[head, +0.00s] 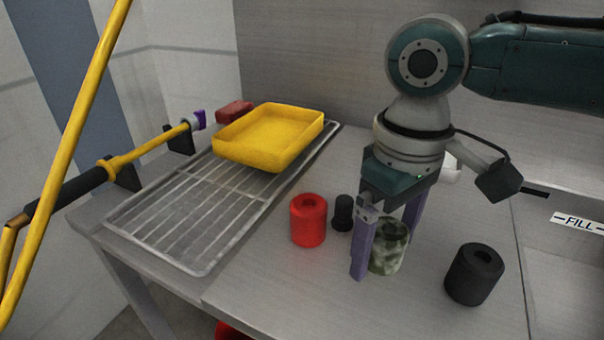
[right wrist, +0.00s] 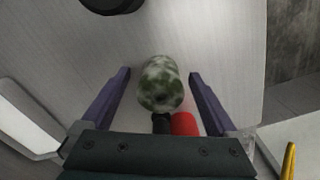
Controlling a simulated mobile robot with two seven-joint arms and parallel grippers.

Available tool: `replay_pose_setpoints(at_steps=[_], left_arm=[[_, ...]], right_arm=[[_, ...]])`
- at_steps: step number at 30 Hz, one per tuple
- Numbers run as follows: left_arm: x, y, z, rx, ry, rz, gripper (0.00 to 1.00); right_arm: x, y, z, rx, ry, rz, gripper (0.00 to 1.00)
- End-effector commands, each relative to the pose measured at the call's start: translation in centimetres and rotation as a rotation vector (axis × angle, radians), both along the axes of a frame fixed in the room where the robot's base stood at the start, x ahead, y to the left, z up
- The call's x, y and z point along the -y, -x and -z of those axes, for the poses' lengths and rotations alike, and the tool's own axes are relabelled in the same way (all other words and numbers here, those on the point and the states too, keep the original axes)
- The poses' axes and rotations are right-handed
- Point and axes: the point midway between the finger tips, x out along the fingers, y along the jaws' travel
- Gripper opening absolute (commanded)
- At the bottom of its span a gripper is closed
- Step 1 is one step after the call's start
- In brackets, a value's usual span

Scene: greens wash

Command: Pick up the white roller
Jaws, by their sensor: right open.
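A white rounded thing, probably the white roller (head: 452,168), stands behind my right wrist in the head view, mostly hidden by it. My right gripper (head: 385,254) points down with its purple fingers open. The fingers stand on either side of a green-and-white marbled roller (head: 388,250), which also shows between and beyond the fingers in the right wrist view (right wrist: 160,84). No grip on it shows. A pale shape lies at the left edge of the right wrist view; I cannot tell what it is. My left gripper is not in view.
A red roller (head: 308,220) and a small black piece (head: 343,213) stand left of the gripper, a black roller (head: 474,274) to its right. A yellow tray (head: 268,137) sits on a wire rack (head: 180,225). The sink marked FILL (head: 565,265) is at the right.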

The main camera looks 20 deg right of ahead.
Motion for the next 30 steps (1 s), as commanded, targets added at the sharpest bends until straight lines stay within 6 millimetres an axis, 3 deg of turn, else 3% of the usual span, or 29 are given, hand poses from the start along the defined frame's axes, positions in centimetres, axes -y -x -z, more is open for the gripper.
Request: replay_pose_setpoints(at_steps=[2, 26, 30], left_arm=[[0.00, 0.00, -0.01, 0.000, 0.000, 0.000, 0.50], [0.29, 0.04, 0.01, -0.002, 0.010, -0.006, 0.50], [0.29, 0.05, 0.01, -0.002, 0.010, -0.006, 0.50]], right_arm=[[-0.02, -0.01, -0.03, 0.000, 0.000, 0.000, 0.92], [-0.03, -0.02, -0.08, 0.001, -0.001, 0.000, 0.02], [-0.03, -0.03, -0.09, 0.001, -0.001, 0.000, 0.01]])
